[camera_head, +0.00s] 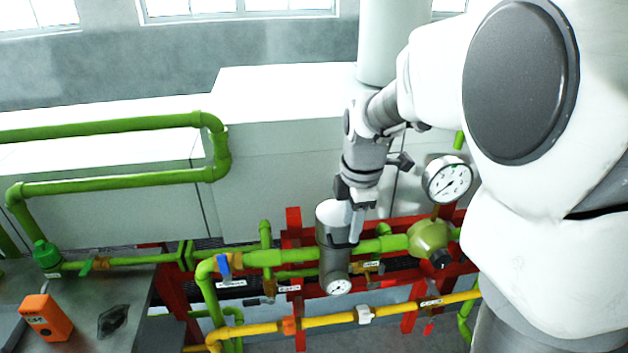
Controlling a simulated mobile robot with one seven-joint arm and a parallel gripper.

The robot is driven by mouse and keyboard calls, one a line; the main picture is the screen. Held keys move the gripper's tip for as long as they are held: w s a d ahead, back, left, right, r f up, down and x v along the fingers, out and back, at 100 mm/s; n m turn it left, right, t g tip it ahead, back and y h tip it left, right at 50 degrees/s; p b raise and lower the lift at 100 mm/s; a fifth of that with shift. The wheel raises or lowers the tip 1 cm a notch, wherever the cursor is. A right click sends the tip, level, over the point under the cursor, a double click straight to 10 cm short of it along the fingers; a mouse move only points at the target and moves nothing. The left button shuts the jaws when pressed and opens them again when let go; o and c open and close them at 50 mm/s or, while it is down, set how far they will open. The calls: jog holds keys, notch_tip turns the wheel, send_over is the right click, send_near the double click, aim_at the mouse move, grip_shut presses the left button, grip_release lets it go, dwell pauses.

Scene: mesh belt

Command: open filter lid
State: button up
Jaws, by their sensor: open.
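The filter (331,258) is a dark grey upright cylinder set into the green pipe line, with a small round gauge low on its front. Its lid (329,213) is the pale round top, seated on the cylinder. My gripper (351,217) points down at the lid's right side, with its light grey fingers overlapping the lid edge in the picture. The gripper is open. My wrist and fingers hide part of the lid's right side, and I cannot tell whether the fingers touch it.
A large pressure gauge (447,180) stands right of my gripper above a green fitting (430,238). A yellow pipe (390,311) crosses in front. Red frame bars surround the filter. A blue valve handle (223,264) is to the left. An orange box (46,317) sits at far left.

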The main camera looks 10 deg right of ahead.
aim_at(348, 245)
jog(key=f, duration=0.2)
jog(key=w+f, duration=0.1)
jog(key=f, duration=0.1)
jog(key=shift+f, duration=0.4)
jog(key=shift+s, duration=0.1)
grip_shut()
dwell(1.0)
